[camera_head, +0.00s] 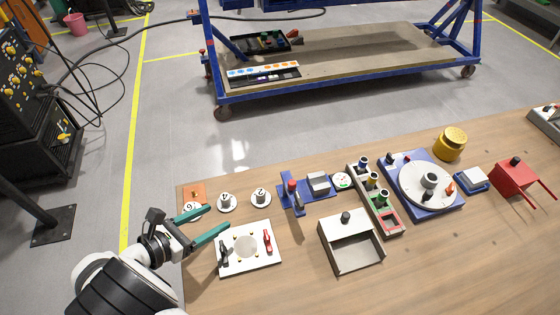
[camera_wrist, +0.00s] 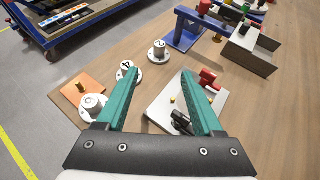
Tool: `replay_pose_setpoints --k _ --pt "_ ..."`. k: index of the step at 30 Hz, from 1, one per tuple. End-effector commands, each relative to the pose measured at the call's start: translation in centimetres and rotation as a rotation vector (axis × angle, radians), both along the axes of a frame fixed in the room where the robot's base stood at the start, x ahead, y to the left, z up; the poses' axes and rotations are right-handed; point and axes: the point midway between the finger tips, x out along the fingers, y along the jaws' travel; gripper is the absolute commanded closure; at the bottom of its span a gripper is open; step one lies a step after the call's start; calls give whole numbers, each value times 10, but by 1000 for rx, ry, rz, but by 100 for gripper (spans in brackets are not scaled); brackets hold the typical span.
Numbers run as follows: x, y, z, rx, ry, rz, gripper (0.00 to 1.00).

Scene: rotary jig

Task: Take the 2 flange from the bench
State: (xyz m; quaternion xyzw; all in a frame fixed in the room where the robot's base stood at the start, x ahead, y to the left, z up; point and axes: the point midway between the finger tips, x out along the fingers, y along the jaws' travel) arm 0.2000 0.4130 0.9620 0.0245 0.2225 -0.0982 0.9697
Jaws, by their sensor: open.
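The 2 flange (camera_head: 261,198) is a white disc with a raised hub, lying on the bench (camera_head: 290,258) near its far edge. In the wrist view the 2 flange (camera_wrist: 159,52) sits beyond my fingertips, between their lines. My gripper (camera_head: 209,221) has two teal fingers, spread wide with nothing between them; it also shows in the wrist view (camera_wrist: 158,73). It is left of the 2 flange in the head view and apart from it. The 4 flange (camera_head: 227,202) and the 6 flange (camera_head: 192,210) lie to the left of it.
An orange plate (camera_head: 194,190) is at the far left corner. A blue stand (camera_head: 291,192), an open box (camera_head: 351,243) and a rotary jig (camera_head: 425,185) stand to the right.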

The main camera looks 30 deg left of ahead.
Motion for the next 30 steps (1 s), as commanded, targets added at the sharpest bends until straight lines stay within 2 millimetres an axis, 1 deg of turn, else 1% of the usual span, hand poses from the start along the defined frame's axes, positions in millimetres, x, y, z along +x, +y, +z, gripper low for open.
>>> replay_pose_setpoints --k 2,6,9,12,14,18,21,24,29,30 --pt "10 -1 -7 -10 -4 12 32" --pt "48 -10 -25 -9 -1 6 32" --pt "71 -14 -36 -8 -1 5 32" --pt "85 -17 -43 -7 -2 7 32" --pt "91 -18 -45 -6 -1 6 32" --pt "117 -24 -54 -6 -1 3 32" --pt "132 -27 -61 -6 -1 4 32" --pt "138 -28 -64 -4 -1 5 32" --pt "138 -28 -64 -4 -1 6 32" --pt "138 -28 -64 -4 -1 6 35"
